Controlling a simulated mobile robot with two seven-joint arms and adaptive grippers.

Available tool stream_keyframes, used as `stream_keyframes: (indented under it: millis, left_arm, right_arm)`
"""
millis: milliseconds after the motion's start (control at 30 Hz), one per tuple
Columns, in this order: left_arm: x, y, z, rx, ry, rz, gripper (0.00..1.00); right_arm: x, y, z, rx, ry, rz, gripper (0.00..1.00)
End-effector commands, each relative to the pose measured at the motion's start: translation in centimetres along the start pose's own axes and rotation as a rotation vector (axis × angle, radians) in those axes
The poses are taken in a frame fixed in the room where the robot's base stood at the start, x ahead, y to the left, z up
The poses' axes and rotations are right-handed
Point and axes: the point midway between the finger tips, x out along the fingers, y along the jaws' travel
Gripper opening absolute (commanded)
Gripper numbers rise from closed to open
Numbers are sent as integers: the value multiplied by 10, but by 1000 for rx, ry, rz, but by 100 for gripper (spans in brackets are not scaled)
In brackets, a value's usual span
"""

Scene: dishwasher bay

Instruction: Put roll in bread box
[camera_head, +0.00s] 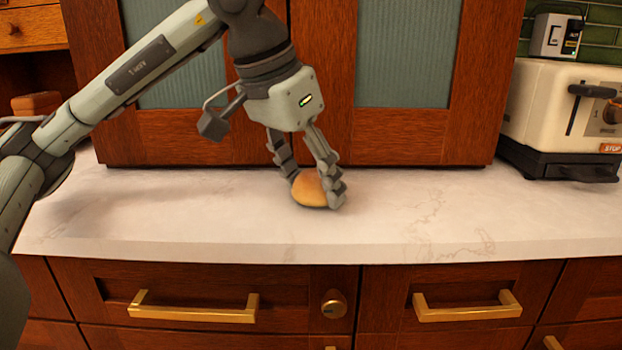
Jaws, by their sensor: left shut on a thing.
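The roll (309,191) is a small golden-brown bun at the middle of the white countertop. My left gripper (315,188) points down and is shut on the roll, with one finger on each side. The fingers partly hide the roll. It is at or very near the counter surface; I cannot tell whether it touches. Behind it stands a wooden cabinet (273,135) with ribbed blue-green door panels, both doors shut. I cannot tell whether this is the bread box. My right gripper is not in view.
The white countertop (200,220) is clear on both sides of the roll. Drawers with brass handles (193,308) are below its front edge.

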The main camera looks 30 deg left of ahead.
Motion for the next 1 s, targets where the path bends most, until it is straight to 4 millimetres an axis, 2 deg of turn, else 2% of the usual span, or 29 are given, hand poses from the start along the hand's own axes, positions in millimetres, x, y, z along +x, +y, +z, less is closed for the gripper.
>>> stream_keyframes:
  millis: [233,267,433,833,900,1000]
  left_arm:
    - [3,0,1,0,1,0,40]
    - [2,0,1,0,1,0,59]
    - [2,0,1,0,1,0,79]
    - [-3,0,-1,0,1,0,79]
    - [-12,0,-2,-1,5,0,79]
    - [-33,0,-2,0,6,0,79]
  right_arm:
    - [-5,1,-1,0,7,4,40]
    - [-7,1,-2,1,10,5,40]
    - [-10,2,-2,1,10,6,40]
    - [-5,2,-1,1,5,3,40]
    - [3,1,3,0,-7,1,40]
    - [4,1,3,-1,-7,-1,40]
